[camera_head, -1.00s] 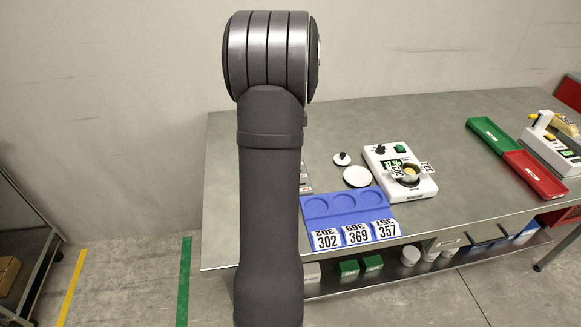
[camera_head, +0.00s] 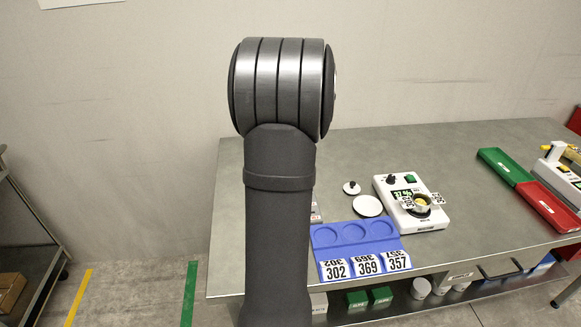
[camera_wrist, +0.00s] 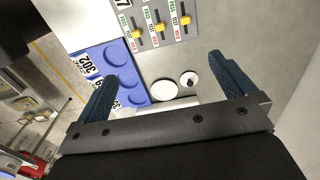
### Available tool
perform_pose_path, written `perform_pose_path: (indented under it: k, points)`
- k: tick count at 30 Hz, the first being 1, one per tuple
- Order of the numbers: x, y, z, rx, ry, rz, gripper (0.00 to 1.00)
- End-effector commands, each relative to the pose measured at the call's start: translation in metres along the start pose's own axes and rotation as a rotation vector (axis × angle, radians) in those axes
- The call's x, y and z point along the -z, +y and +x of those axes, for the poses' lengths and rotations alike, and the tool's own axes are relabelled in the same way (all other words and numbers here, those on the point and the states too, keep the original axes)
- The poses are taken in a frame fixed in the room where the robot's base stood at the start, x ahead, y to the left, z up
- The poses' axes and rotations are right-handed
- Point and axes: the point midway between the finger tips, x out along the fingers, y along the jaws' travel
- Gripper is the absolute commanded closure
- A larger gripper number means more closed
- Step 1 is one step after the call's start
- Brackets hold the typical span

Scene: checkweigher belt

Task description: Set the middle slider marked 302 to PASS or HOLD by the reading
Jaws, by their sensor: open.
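A grey slider panel (camera_wrist: 155,42) shows at the top of the wrist view, cut off by the edge. It has three yellow knobs in slots with green and red lettering; the middle knob (camera_wrist: 159,27) sits between the other two. The slider numbers are too small to read surely. In the head view my arm hides most of the panel. A white weighing instrument (camera_head: 434,221) with a lit display (camera_head: 403,194) carries a small cup (camera_head: 421,203); the reading is too blurred to tell. My gripper (camera_wrist: 165,72) is open and empty, apart from the panel.
A blue tray (camera_head: 398,238) with three round recesses and labels 302, 369 and 357 lies beside the panel. A white disc (camera_head: 367,206) and a small knobbed lid (camera_head: 352,188) lie near the instrument. Green (camera_head: 503,165) and red (camera_head: 552,209) trays stand at right.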

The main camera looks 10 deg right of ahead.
Motion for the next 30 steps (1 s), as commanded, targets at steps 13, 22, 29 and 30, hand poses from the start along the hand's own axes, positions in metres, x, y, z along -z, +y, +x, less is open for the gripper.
perform_pose_path:
  k: [13, 22, 29, 30]
  points:
    - [0.001, 0.000, 0.016, 0.000, 0.000, 0.000, 0.41]
    - [0.001, 0.001, 0.058, -0.006, -0.001, 0.000, 0.58]
    - [0.001, 0.001, 0.109, -0.005, -0.001, 0.001, 0.58]
    - [0.001, 0.001, 0.118, -0.005, -0.001, 0.001, 0.58]
